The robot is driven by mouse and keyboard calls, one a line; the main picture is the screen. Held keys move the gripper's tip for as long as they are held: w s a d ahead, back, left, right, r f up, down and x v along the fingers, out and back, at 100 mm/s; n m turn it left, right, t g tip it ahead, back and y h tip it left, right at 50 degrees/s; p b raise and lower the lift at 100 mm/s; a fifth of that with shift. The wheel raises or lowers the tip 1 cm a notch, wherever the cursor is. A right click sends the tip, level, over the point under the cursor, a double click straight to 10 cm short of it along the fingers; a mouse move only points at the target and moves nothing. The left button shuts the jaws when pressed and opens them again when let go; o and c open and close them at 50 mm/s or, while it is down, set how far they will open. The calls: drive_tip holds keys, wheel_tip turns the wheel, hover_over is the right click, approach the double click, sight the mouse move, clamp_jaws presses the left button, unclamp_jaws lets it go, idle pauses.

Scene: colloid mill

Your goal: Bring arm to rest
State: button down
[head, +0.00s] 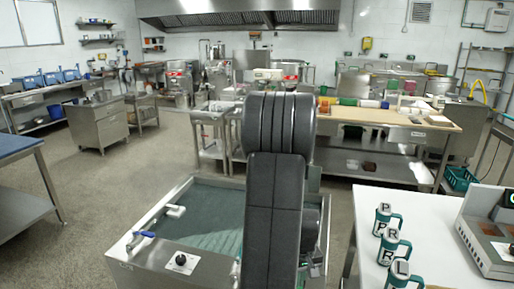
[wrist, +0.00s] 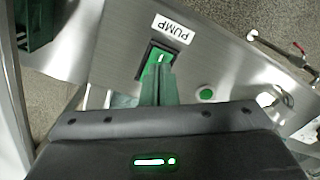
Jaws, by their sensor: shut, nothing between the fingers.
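My arm stands upright in the middle of the head view, in front of a steel basin unit (head: 150,262), and hides part of it. My gripper is hidden behind the arm there. In the wrist view my gripper (wrist: 158,70) is shut and empty, its dark green fingers close together. They point at a lit green rocker switch (wrist: 164,56) beside a white PUMP label (wrist: 173,29) on a steel panel (wrist: 115,62). The fingertips overlap the switch in the picture; I cannot tell whether they touch it.
A white table (head: 365,270) at right holds several lettered green-and-white mugs (head: 394,245) and a grey machine (head: 490,240). A blue-topped table (head: 20,147) stands at left. A workbench (head: 395,118) crosses behind the basin. Floor at left is clear.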

wheel_tip(320, 180, down, 2)
drive_tip(key=shift+f+b, duration=0.25)
drive_tip(key=shift+b, duration=0.35)
drive_tip(key=shift+r, duration=0.2)
